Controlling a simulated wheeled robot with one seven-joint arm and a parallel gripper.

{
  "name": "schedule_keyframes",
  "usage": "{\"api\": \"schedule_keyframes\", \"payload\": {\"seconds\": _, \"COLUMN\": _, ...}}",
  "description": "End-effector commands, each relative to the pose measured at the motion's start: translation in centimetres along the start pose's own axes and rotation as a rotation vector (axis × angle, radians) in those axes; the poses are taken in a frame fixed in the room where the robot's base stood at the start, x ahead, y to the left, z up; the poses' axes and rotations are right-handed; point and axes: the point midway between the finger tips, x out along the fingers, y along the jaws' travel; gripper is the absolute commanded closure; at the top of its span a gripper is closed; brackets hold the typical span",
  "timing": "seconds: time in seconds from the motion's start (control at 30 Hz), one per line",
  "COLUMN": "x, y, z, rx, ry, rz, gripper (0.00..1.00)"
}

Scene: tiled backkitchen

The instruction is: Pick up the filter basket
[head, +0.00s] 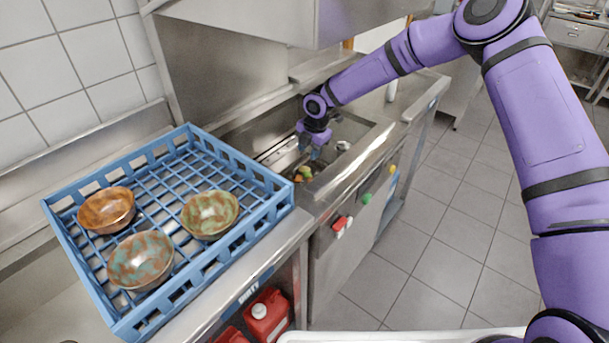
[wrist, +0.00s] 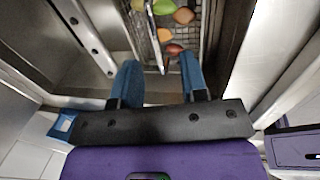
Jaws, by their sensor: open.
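The filter basket (wrist: 186,34) is a metal mesh basket at the top of the wrist view, holding several orange, green and red pieces. A thin metal bar (wrist: 154,32) runs along it toward my fingers. In the head view, the coloured pieces (head: 303,174) show low in the sink, but the basket itself is hard to make out there. My gripper (head: 316,153) reaches down into the sink, close to these pieces. In the wrist view, my gripper (wrist: 159,60) has its two blue fingers apart, with the basket beyond and between their tips. Nothing is held.
The steel sink (head: 368,122) has raised walls close around my gripper. A blue crate (head: 270,178) with three bowls stands on the counter to the left. A round metal item (head: 343,146) lies right of my gripper. The tiled floor (head: 432,215) at right is clear.

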Motion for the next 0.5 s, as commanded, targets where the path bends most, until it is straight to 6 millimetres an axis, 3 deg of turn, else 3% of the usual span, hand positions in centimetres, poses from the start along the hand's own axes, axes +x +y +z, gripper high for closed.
{"api": "schedule_keyframes", "payload": {"seconds": 0.5, "x": 6.1, "y": 0.5, "z": -0.2, "rx": 0.001, "ry": 0.001, "rz": -0.001, "gripper": 0.6}}
